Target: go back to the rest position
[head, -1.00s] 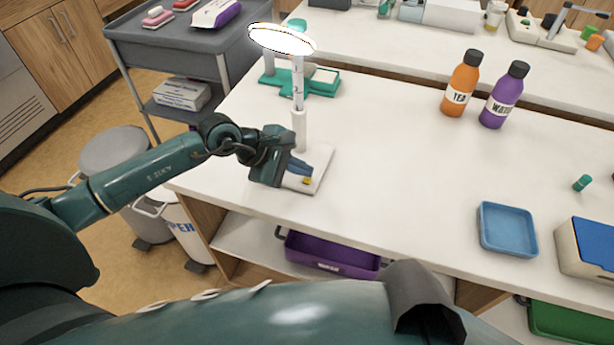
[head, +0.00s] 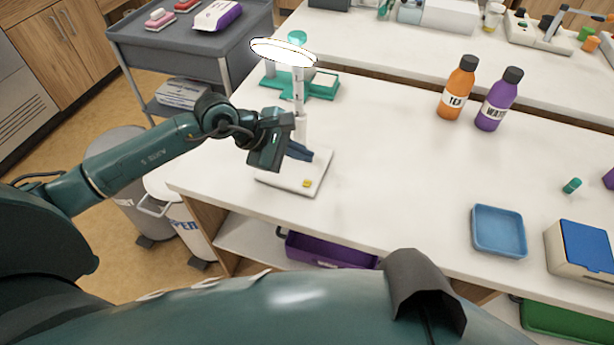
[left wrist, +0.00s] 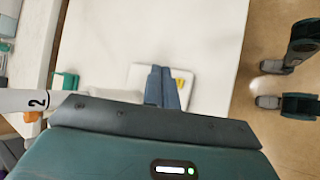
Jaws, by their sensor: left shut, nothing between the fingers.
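My left gripper (head: 300,152) is above the left end of the white table (head: 400,190), over the white base (head: 290,181) of a lamp with a yellow button. The lamp has a glowing oval head (head: 283,51) on a post (head: 299,95) just beyond the gripper. In the left wrist view the gripper's fingers (left wrist: 162,88) are together with nothing between them, and the base (left wrist: 187,90) with its yellow button shows behind them. My right gripper is not in view.
An orange bottle (head: 457,88) and a purple bottle (head: 498,99) stand at the back right. A blue tray (head: 498,231) and a blue-lidded box (head: 585,250) are at the right. A grey cart (head: 180,38) and bins (head: 115,165) stand left. The table's middle is clear.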

